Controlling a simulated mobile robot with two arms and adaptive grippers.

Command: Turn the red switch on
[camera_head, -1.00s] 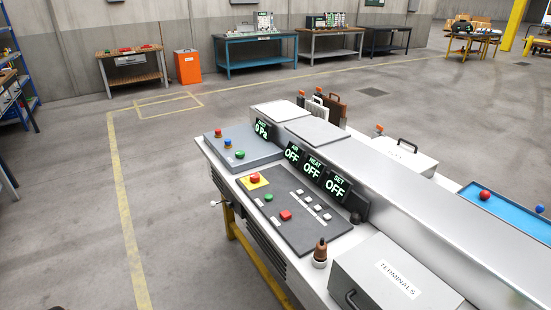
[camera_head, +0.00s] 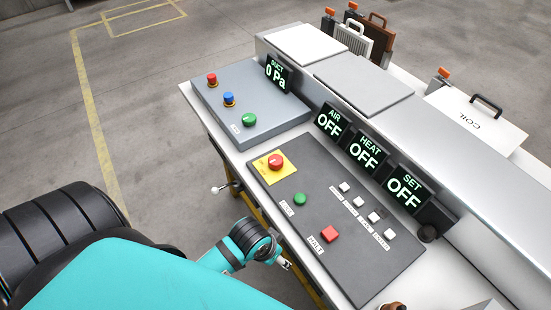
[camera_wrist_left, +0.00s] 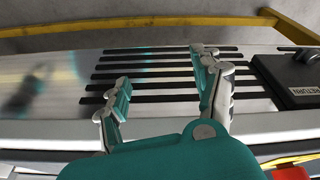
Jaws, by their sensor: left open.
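I cannot tell which red control is the red switch. My left gripper (camera_head: 286,264) is at the near edge of the bench, apart from the red controls and mostly hidden by my arm. In the left wrist view its fingers (camera_wrist_left: 162,68) are spread and empty, over a slotted bench surface (camera_wrist_left: 175,72). My right gripper is not in view.
The AIR, HEAT and SET displays (camera_head: 367,153) read OFF. Cases (camera_head: 374,38) stand behind the bench. Floor on the left is clear.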

